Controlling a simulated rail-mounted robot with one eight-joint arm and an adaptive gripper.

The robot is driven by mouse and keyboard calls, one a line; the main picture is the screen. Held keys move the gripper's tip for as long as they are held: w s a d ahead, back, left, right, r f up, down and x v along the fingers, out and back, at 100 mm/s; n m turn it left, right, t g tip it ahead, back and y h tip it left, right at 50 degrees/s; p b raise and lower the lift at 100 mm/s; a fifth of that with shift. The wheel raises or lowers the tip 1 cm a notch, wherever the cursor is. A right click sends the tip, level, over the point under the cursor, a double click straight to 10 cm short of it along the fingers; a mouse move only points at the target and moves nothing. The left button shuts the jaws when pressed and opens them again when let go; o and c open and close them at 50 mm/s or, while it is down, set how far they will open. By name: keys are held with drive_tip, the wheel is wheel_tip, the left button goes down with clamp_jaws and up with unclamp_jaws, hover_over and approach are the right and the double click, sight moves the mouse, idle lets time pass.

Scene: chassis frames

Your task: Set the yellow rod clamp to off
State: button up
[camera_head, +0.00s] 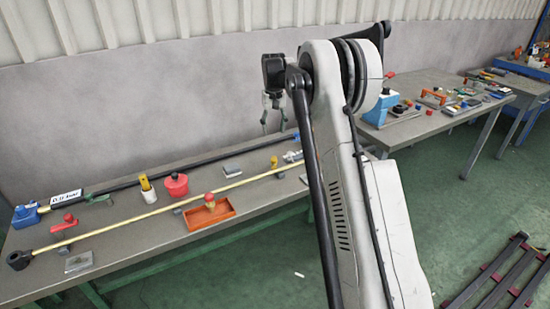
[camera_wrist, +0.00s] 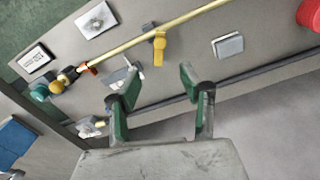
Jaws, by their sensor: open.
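The yellow rod clamp (camera_wrist: 159,45) sits on a thin brass-coloured rod (camera_wrist: 190,18) in the wrist view, its yellow handle pointing down in the picture, across the rod. In the head view, a small yellow piece (camera_head: 274,162) by the right part of the rod (camera_head: 150,213) appears to be the same clamp. My gripper (camera_wrist: 161,75) is open and empty, with green-lined fingers; in the wrist view the clamp lies just beyond the gap between the fingertips. In the head view my gripper (camera_head: 274,112) hangs above the bench's back edge, apart from the clamp.
A dark bar (camera_head: 190,163) runs along the back of the bench (camera_head: 130,239). A red pot (camera_head: 176,184), a yellow-and-white piece (camera_head: 147,189), an orange tray (camera_head: 209,215) and a red clamp (camera_head: 65,220) stand near the rod. A wall rises behind the bench.

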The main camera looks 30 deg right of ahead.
sight(274, 159)
wheel_tip(274, 159, down, 14)
drive_tip(key=shift+r+p, duration=0.1)
drive_tip(key=shift+p, duration=0.25)
drive_tip(key=shift+c, duration=0.4)
clamp_jaws()
